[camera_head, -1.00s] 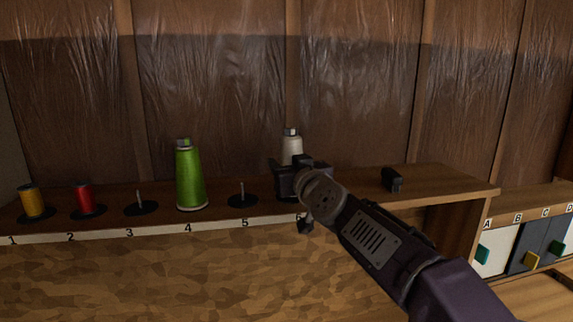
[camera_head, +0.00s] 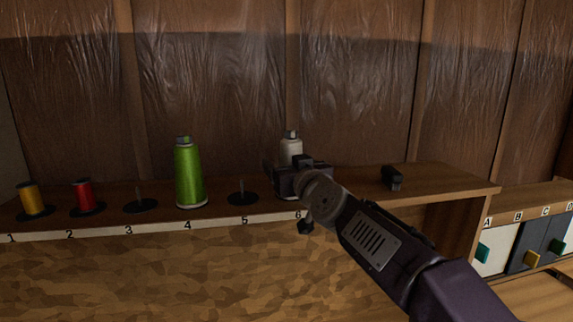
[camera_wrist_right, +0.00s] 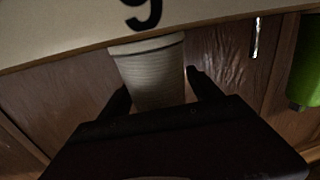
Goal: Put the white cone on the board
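The white cone (camera_head: 291,146) stands upright on the shelf board (camera_head: 345,183) at place 6. Its lower part is largely hidden behind my right gripper in the head view. My right gripper (camera_head: 287,178) is at the cone's lower half. In the right wrist view the cone (camera_wrist_right: 156,75) lies between the two dark fingers (camera_wrist_right: 160,90), with a narrow gap showing beside the right-hand finger. The fingers look open around it. My left gripper is not in view.
A green cone (camera_head: 188,174), red spool (camera_head: 84,195) and yellow spool (camera_head: 32,199) stand left along the board. Bare pegs show at place 3 (camera_head: 140,205) and place 5 (camera_head: 243,197). A small black block (camera_head: 392,178) lies to the right.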

